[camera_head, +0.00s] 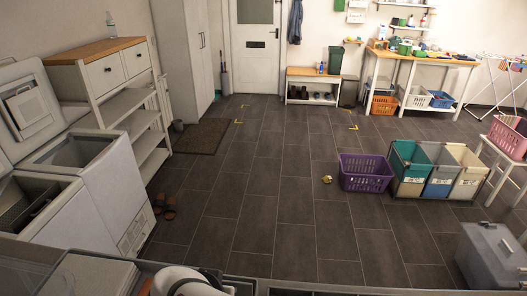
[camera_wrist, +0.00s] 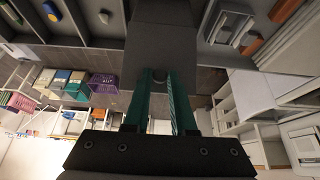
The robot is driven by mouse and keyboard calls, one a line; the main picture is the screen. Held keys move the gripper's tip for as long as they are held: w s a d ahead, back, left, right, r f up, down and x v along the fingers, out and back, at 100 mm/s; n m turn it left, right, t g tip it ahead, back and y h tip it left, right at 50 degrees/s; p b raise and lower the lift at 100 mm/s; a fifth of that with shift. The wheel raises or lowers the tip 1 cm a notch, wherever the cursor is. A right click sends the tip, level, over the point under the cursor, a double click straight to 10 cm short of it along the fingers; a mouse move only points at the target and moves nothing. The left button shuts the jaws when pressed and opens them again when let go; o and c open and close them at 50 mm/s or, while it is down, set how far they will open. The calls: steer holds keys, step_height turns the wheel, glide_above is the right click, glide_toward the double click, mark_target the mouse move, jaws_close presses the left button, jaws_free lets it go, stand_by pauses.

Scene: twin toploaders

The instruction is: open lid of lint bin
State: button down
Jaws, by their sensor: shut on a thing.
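In the wrist view my gripper (camera_wrist: 160,78) has two teal fingers closed around a small rounded grey knob (camera_wrist: 160,76). The knob sits at the edge of a dark grey panel (camera_wrist: 165,42), which looks like the lid of the lint bin. The panel looks flat, but I cannot tell if it is tilted or raised. The bin's body is hidden. In the head view neither the panel nor my fingertips show; only a white part of my arm shows at the bottom edge.
The wrist view is upside down. Beyond are a purple basket (camera_head: 366,172) and open top-loaders (camera_head: 84,150). The floor (camera_head: 260,190) is mostly clear.

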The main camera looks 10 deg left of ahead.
steer(key=shift+s+t, duration=0.8)
steer(key=c, duration=0.7)
jaws_free()
steer(key=shift+f, duration=0.1)
steer(key=shift+c, duration=0.2)
steer(key=shift+s, duration=0.1)
steer(key=v, duration=1.5)
steer(key=shift+s+r, duration=0.25)
steer(key=shift+r, duration=0.05)
